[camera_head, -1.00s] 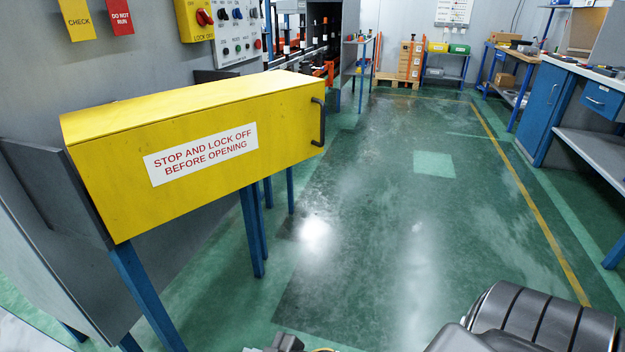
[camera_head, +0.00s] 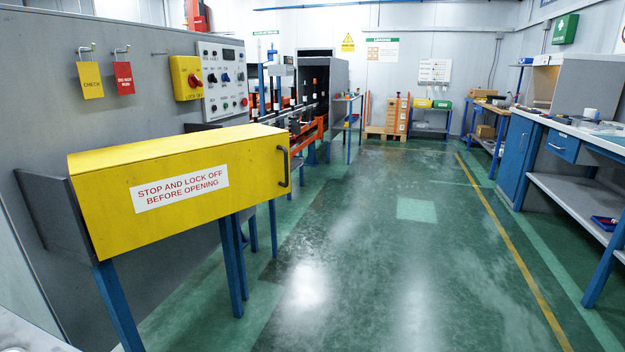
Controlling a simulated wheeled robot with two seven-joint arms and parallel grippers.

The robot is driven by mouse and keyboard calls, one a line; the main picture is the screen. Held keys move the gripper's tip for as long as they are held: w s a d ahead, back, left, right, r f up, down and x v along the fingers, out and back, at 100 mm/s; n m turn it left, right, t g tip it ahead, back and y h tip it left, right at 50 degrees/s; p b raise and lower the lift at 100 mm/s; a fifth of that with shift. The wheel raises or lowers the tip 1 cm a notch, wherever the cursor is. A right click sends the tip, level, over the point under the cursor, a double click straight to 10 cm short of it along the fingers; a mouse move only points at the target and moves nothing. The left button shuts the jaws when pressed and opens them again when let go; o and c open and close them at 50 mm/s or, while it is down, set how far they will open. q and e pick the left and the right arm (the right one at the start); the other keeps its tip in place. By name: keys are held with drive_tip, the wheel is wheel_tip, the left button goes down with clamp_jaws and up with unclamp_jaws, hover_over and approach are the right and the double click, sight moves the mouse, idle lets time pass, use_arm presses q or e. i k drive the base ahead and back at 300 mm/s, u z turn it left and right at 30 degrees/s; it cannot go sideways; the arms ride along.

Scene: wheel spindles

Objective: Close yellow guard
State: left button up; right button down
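The yellow guard (camera_head: 105,207) is a long box-shaped cover on blue legs at the left of the head view. Its lid looks down over the front, with no gap that I can see. A white label with red letters (camera_head: 180,188) is on its front face. A dark upright handle (camera_head: 284,167) sits at the right end of the front face. Neither of my grippers shows in the view now, and nothing touches the guard or its handle.
A control panel (camera_head: 222,80) and a yellow lock-off box with a red knob (camera_head: 187,77) are on the grey wall behind the guard. A workbench (camera_head: 570,127) lines the right side. The green floor (camera_head: 385,250) between is clear.

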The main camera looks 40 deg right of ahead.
sight(132, 197)
drive_tip(key=k, duration=0.4)
drive_tip(key=z, duration=1.65)
drive_tip(key=i, duration=1.35)
drive_tip(key=u, duration=2.15)
